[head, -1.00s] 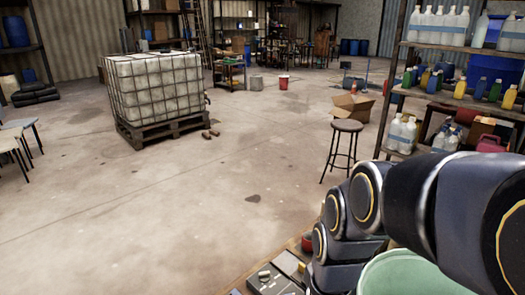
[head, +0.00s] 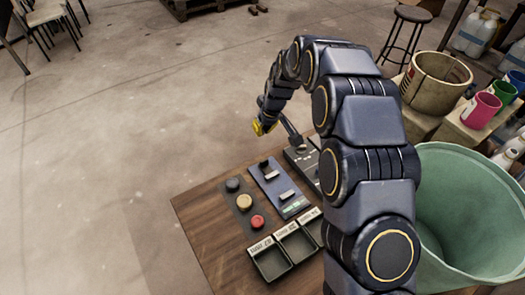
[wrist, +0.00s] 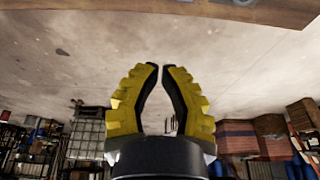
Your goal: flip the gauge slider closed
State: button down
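A blue-grey panel (head: 272,181) lies on the wooden table with two small light sliders and a green strip at its near end. I cannot read which slider belongs to the gauge. A dark grey box (head: 299,159) with a lever stands behind it, partly hidden by my arm. My gripper (head: 261,130), with yellow fingers, hangs beyond the table's far edge, left of the lever and apart from the panel. In the wrist view my gripper (wrist: 160,67) has its fingertips drawn almost together, with nothing between them.
A button plate (head: 243,203) with several round knobs sits left of the panel. Labelled black bins (head: 271,266) stand in front. A large green vat (head: 435,168) stands right of my arm, with a beige bucket (head: 412,92) and coloured cups behind. The table's left part is bare.

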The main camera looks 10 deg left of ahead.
aim_at(267, 164)
jog(key=shift+w+a+f, duration=0.25)
jog(key=shift+a+f, duration=0.05)
jog(key=shift+f, duration=0.15)
jog(key=shift+w+a+f, duration=0.25)
jog(key=shift+f, duration=0.15)
jog(key=x, duration=0.6)
jog(key=d+x, duration=0.1)
jog(key=x, duration=0.2)
jog(key=shift+s+f, duration=0.35)
jog(key=shift+s+d, duration=0.8)
jog(key=shift+s, duration=0.1)
jog(key=shift+d, duration=0.1)
jog(key=shift+s+d, duration=1.25)
jog(key=shift+s, duration=0.1)
jog(key=shift+w+a, duration=0.1)
jog(key=shift+w, duration=0.05)
